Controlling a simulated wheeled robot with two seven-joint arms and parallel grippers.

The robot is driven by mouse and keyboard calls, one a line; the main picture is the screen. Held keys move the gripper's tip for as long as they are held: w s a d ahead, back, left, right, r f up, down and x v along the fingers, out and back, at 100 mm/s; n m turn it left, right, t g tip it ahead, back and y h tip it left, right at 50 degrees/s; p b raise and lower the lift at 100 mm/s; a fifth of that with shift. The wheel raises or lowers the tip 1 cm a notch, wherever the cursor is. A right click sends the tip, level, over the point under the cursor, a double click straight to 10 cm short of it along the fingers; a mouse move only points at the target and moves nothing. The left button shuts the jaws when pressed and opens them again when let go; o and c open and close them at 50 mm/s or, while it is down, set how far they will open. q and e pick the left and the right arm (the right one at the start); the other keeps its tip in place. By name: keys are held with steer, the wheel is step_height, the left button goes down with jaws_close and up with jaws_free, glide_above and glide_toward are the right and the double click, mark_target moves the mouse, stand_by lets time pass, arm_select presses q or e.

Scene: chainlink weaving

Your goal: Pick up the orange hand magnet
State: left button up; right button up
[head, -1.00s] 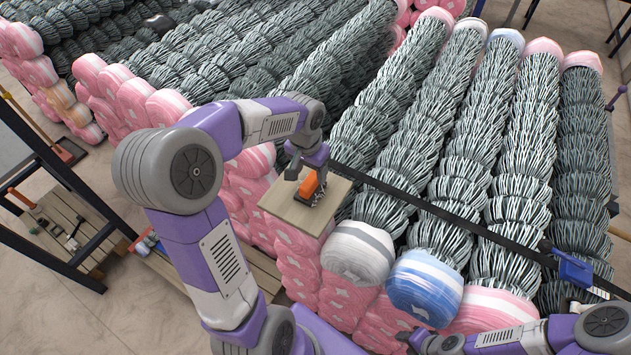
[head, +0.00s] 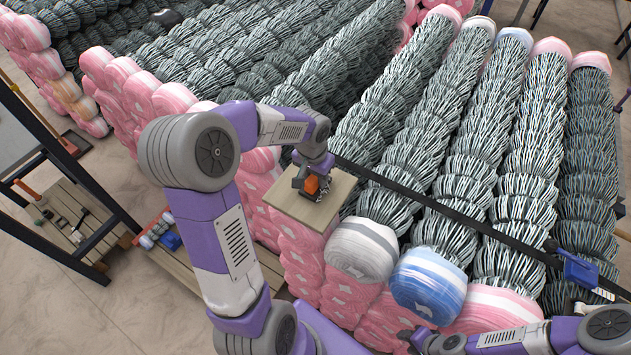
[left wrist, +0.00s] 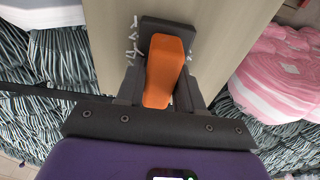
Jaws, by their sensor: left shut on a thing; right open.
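The orange hand magnet (head: 311,185) has an orange handle and a dark base. It is at the small wooden board (head: 290,208) on top of the wrapped rolls, with bits of metal clinging around its base. My left gripper (head: 306,183) is shut on the magnet's handle from above. In the left wrist view the magnet (left wrist: 165,66) lies between the two dark fingers (left wrist: 158,95). I cannot tell whether its base touches the board. My right gripper (head: 408,338) is open and empty at the bottom, in front of the wrapped rolls.
Rows of chainlink rolls with pink, white and blue wrapped ends (head: 428,285) fill the area around the board. A dark strap (head: 440,212) crosses the rolls to a blue ratchet (head: 578,270). A shelf with tools (head: 65,225) stands at the left.

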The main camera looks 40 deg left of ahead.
arm_select(q)
jaws_close()
steer(key=shift+r, duration=0.2)
step_height(320, 180, up, 10)
steer(key=shift+f+p, duration=0.1)
steer(key=shift+p, duration=0.45)
